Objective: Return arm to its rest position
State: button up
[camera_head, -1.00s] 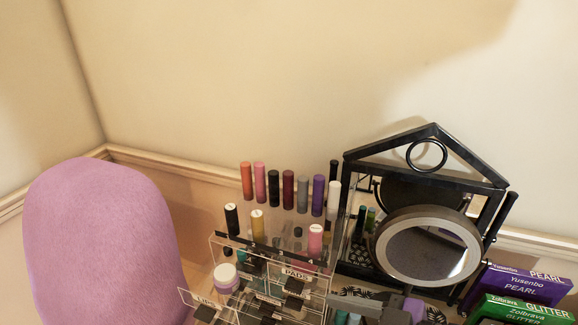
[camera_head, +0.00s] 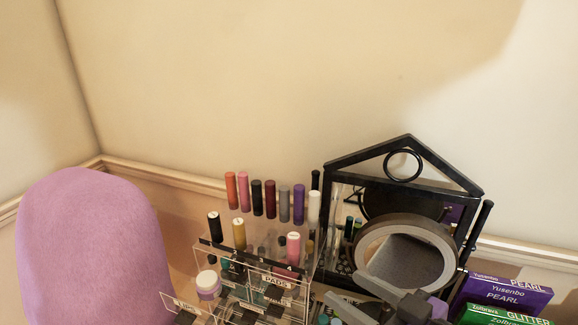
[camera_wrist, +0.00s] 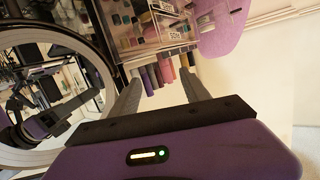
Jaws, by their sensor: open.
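My gripper (camera_head: 343,286) shows at the bottom of the head view, in front of the round ring mirror (camera_head: 362,250). Its two dark fingers are apart and point left, with nothing visible between them. In the wrist view my gripper (camera_wrist: 160,77) has its fingers spread above my purple wrist housing. Lipstick tubes and the clear organizer (camera_wrist: 160,30) show beyond the fingertips; I cannot tell the distance. Most of my arm is out of the head view.
A clear makeup organizer (camera_head: 205,254) stands left of my gripper. A black-framed mirror (camera_head: 345,158) stands behind it, and purple (camera_head: 515,294) and green (camera_head: 490,316) boxes are at right. A pink chair back (camera_head: 90,250) is at left. The wall above is bare.

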jog(key=s+d+f+m+t+h, duration=0.6)
jog(key=s+d+m+h, duration=0.25)
jog(key=d, duration=0.25)
jog(key=s+f+g, duration=0.1)
jog(key=s+f, duration=0.1)
jog(key=s, duration=0.9)
jog(key=s+a+f+n+g+h, duration=0.1)
jog(key=s+f+g, duration=0.1)
jog(key=s, duration=1)
jog(key=shift+a+f, duration=0.3)
jog(key=shift+f, duration=0.15)
